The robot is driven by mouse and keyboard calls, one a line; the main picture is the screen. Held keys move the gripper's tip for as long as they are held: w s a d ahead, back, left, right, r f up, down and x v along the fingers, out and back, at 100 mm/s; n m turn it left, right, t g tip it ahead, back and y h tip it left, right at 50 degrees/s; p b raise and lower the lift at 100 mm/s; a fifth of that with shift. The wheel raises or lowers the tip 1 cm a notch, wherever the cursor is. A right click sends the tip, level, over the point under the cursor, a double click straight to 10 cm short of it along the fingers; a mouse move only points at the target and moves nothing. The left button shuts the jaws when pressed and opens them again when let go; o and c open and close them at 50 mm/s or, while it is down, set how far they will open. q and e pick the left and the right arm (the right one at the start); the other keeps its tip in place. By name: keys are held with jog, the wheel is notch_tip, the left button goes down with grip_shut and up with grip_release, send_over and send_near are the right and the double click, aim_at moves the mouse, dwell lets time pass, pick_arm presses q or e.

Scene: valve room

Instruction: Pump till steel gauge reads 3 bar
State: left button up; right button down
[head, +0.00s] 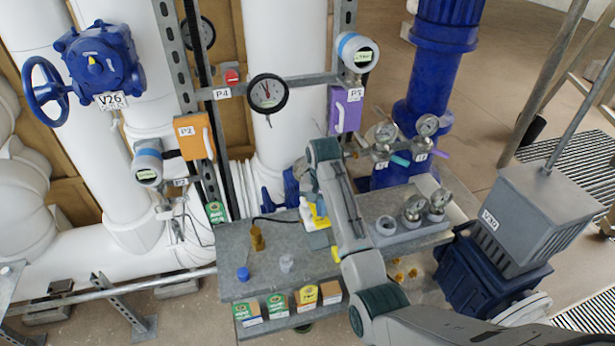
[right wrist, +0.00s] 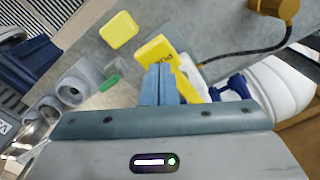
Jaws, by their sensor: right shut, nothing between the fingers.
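The yellow pump part marked with letters beginning "PU" (right wrist: 163,52) stands on the grey bench; it also shows in the head view (head: 318,208), partly behind my forearm. A black hose runs from it toward a brass fitting (head: 256,238). My right gripper (right wrist: 160,84) is shut and empty, its blue-grey fingertips close to the yellow part; I cannot tell whether they touch. In the head view my right arm mostly hides it. My left gripper is out of view.
The grey bench (head: 235,262) carries a blue cap (head: 243,273) and several small boxes along its front. A grey-and-blue unit (head: 530,210) stands at right.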

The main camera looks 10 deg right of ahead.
aim_at(321, 220)
jog(key=shift+s+f+b, duration=0.1)
jog(key=shift+f+b, duration=0.65)
jog(key=shift+f, duration=1.85)
notch_tip(321, 220, up, 3)
jog(key=shift+r+p, duration=0.1)
jog(key=shift+p, duration=1.15)
jog(key=shift+r+b, duration=0.25)
jog(key=shift+b, duration=0.05)
jog(key=shift+r, duration=0.7)
